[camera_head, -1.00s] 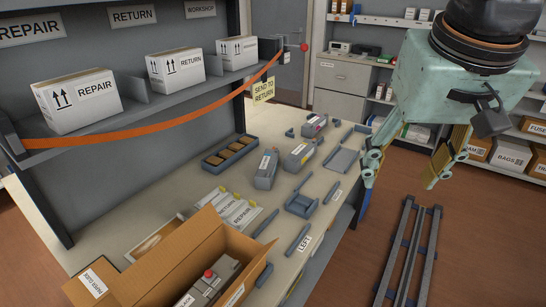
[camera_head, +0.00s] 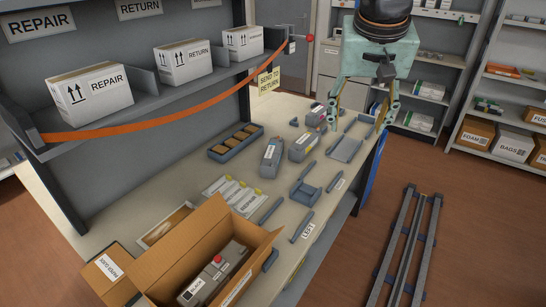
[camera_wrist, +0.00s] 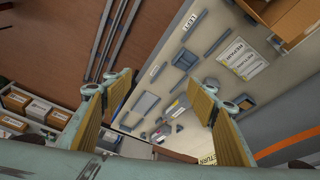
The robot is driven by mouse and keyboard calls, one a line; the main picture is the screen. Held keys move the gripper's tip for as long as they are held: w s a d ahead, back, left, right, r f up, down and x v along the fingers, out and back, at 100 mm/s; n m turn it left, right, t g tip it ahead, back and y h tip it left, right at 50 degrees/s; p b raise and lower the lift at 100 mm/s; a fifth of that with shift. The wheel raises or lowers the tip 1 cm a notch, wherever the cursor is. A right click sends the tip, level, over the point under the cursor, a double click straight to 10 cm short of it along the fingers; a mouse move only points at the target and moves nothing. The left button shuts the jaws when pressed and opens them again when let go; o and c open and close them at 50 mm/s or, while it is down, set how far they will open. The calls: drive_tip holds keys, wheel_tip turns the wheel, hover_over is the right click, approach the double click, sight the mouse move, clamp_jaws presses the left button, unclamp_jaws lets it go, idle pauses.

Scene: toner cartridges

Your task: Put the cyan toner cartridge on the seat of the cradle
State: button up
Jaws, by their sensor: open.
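Three grey toner cartridges lie on the bench in the head view: one with a pale label (camera_head: 271,156), one with a yellow mark (camera_head: 303,146) and one with a magenta mark (camera_head: 316,116). No cyan mark is clear; the pale-labelled one may be the cyan cartridge. A small grey walled holder (camera_head: 305,193) right of them may be the cradle; a flatter grey tray (camera_head: 345,149) lies farther back. My gripper (camera_head: 359,121) is open and empty above the bench's far right end. Its spread fingers also show in the wrist view (camera_wrist: 155,90).
An open cardboard box (camera_head: 190,245) at the front holds a black-labelled cartridge with a red cap. Low grey bars (camera_head: 301,226) stand along the bench. A shelf with white boxes (camera_head: 183,61) and an orange strap (camera_head: 200,110) overhangs the back left. Floor rails lie right.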

drive_tip(key=w+a+f+p, duration=0.25)
drive_tip(key=w+a, duration=0.25)
drive_tip(key=w, duration=0.6)
drive_tip(key=p, duration=0.5)
hover_over(272, 152)
drive_tip(key=s, duration=0.5)
wheel_tip(272, 152, down, 22)
drive_tip(key=shift+a, duration=0.35)
drive_tip(key=shift+w+f, duration=0.1)
drive_tip(key=shift+f, duration=0.05)
drive_tip(key=shift+x, duration=3.8)
drive_tip(key=shift+w+f, duration=0.25)
drive_tip(key=shift+f, duration=0.05)
drive_tip(key=shift+f, duration=0.1)
drive_tip(key=shift+x, duration=2.5)
